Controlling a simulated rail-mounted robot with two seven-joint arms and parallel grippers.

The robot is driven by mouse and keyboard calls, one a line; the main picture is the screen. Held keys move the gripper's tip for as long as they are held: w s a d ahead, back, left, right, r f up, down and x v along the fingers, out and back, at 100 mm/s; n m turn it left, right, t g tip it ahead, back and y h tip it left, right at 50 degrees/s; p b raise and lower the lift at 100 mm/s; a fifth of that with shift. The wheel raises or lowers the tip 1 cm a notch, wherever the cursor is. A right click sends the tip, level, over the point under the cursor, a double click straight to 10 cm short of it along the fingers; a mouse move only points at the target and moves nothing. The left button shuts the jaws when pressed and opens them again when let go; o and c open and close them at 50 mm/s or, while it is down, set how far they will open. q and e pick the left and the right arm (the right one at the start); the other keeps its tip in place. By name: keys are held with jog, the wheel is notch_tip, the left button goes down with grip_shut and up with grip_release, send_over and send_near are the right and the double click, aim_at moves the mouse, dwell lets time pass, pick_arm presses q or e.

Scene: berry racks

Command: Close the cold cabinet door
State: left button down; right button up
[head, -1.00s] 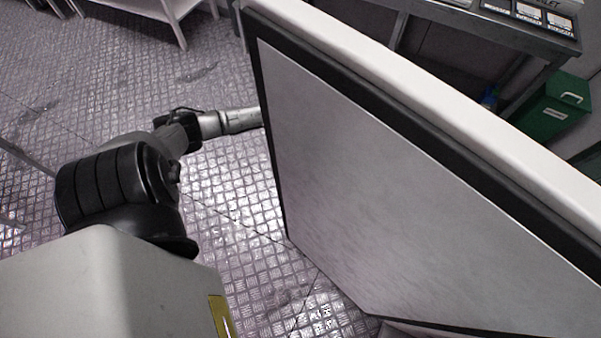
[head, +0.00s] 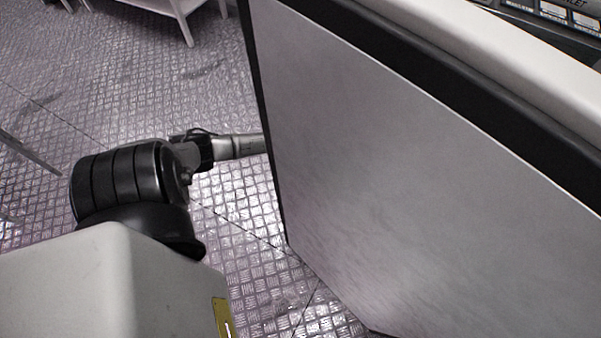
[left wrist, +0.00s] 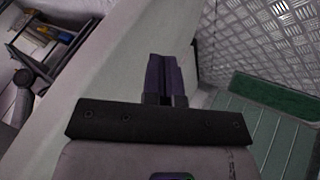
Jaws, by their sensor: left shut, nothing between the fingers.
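The cold cabinet door (head: 420,190) stands open and fills the right half of the head view. Its grey inner panel with a black seal faces me, and its white edge (head: 500,60) runs along the top right. My left arm reaches behind the door's far edge, so the door hides my left gripper in the head view. In the left wrist view my left gripper (left wrist: 165,75) is shut and empty in front of a pale panel (left wrist: 115,75), likely the door's outer face. Whether it touches cannot be told. My right gripper is not in view.
A white rack (head: 165,5) stands at the top left on the checkered metal floor (head: 120,85). Labelled items (head: 565,15) show at the top right. The left wrist view shows a shelf (left wrist: 45,40) at the left and a green surface (left wrist: 270,105) at the right.

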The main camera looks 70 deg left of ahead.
pick_arm(q)
jog(key=shift+s+d, duration=0.45)
jog(key=shift+s, duration=0.45)
jog(key=shift+s+d, duration=0.4)
jog(key=shift+s, duration=0.45)
